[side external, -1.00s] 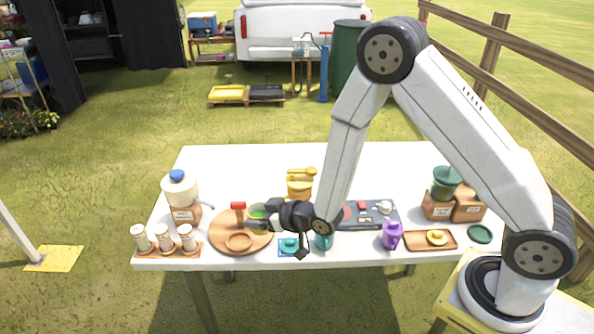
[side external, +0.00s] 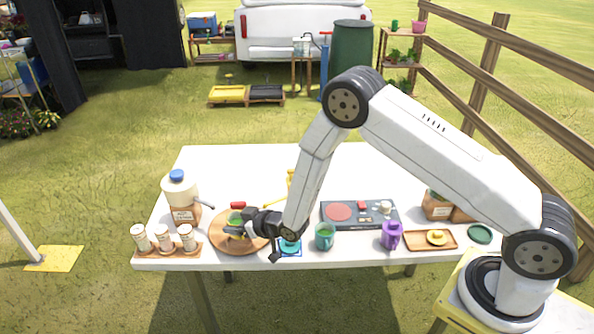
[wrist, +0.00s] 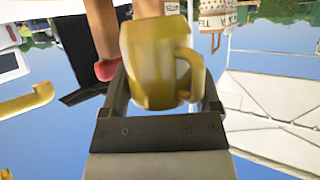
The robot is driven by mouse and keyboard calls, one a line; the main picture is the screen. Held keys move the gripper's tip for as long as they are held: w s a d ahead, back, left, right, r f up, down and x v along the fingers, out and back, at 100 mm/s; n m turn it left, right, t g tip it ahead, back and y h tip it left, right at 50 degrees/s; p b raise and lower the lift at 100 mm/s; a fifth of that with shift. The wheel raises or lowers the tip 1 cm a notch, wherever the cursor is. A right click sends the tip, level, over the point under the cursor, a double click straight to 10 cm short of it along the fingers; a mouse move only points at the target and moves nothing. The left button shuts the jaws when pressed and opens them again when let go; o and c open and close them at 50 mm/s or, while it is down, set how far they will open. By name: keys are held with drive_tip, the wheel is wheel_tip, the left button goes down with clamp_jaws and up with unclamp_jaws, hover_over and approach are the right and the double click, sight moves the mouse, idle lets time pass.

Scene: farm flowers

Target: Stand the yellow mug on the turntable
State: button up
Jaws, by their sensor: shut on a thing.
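The yellow mug (wrist: 155,65) is between the two fingers of my gripper (wrist: 160,95) in the wrist view, its handle to the right. That view looks upside down. In the side view my gripper (side external: 243,226) is low over the round wooden turntable (side external: 220,246). A green patch (side external: 235,217) shows at the fingertips, possibly the inside of the mug. I cannot tell whether the mug's base touches the turntable. A red-topped post (side external: 237,205) rises just behind; it also shows beside the mug in the wrist view (wrist: 107,68).
A spice rack with several jars (side external: 165,245) and a large blue-lidded jar (side external: 180,190) stand left of the turntable. A teal item on a blue mat (side external: 290,248), a teal mug (side external: 324,237) and a purple mug (side external: 391,235) stand to the right.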

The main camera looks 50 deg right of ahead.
drive_tip(key=shift+w+f, duration=0.3)
drive_tip(key=shift+f, duration=1.5)
drive_tip(key=shift+f, duration=0.15)
drive_tip(key=o, duration=1.3)
drive_tip(key=shift+c, duration=0.2)
drive_tip(key=v, duration=1.2)
